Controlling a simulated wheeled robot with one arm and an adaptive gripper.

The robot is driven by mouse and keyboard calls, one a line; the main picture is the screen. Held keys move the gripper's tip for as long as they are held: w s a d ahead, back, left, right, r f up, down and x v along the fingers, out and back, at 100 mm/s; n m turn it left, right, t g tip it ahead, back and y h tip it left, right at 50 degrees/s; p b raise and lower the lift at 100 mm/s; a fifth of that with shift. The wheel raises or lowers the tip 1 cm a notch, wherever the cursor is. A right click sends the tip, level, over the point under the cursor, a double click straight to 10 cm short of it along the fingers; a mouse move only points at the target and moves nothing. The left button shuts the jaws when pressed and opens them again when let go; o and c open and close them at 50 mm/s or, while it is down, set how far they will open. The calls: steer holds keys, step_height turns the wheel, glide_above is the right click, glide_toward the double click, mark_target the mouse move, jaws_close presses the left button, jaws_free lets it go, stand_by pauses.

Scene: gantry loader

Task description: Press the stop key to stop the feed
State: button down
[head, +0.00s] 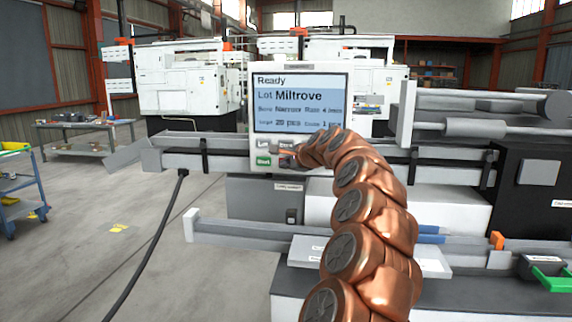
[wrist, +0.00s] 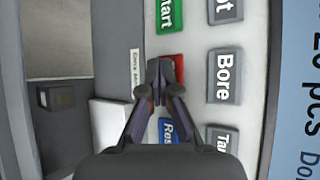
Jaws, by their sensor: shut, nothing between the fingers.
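The control panel (head: 299,74) shows a screen reading "Ready" and "Lot Miltrove", with keys below it. In the wrist view a red key (wrist: 178,66) sits between the green Start key (wrist: 165,14) and the blue Reset key (wrist: 167,131); its label is hidden behind my fingers. My gripper (wrist: 160,72) is shut and empty, its fingertips over the red key's left part. I cannot tell whether they touch it. In the head view the green Start key (head: 264,161) shows, while my arm and gripper (head: 288,157) cover the keys right of it.
Grey keys, among them Bore (wrist: 224,76), lie right beside the red key in the wrist view. A grey rail (head: 180,141) runs left from the panel and a black cable (head: 150,245) hangs from it. A blue cart (head: 22,190) stands far left. Open floor lies between.

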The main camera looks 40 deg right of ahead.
steer(key=shift+s, duration=0.1)
steer(key=shift+s+a, duration=0.35)
steer(key=shift+a, duration=0.25)
steer(key=s+a, duration=0.1)
steer(key=a, duration=0.1)
steer(key=s+a+b, duration=0.1)
steer(key=s+a, duration=0.1)
stand_by(0.5)
steer(key=shift+w+a, duration=0.1)
stand_by(0.6)
